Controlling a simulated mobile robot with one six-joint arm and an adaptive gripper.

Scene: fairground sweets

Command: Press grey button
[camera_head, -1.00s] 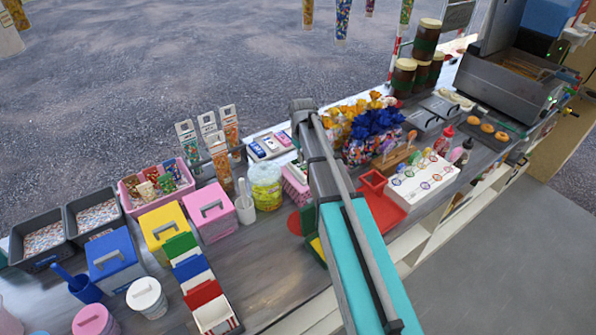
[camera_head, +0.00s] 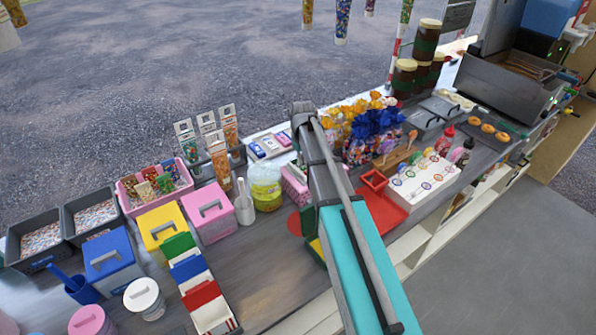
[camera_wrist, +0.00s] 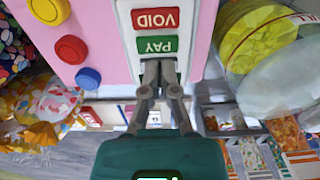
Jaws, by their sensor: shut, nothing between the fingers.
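In the wrist view a pink device (camera_wrist: 100,15) carries a white panel with a red VOID key (camera_wrist: 155,20) and a green PAY key (camera_wrist: 157,45). Round yellow (camera_wrist: 48,10), red (camera_wrist: 71,49) and blue (camera_wrist: 88,78) buttons sit on its pink face. My gripper (camera_wrist: 160,66) is shut and empty, its fingertips at the lower edge of the PAY key; I cannot tell whether they touch. I cannot make out a grey button; the fingers cover part of the panel. In the head view my arm hides the gripper.
A clear tub with a yellow-green filling (camera_head: 265,187) stands left of my arm and shows at the right of the wrist view (camera_wrist: 262,35). Blue and orange wrapped sweets (camera_head: 372,125) and a red tray (camera_head: 383,212) lie to the arm's right.

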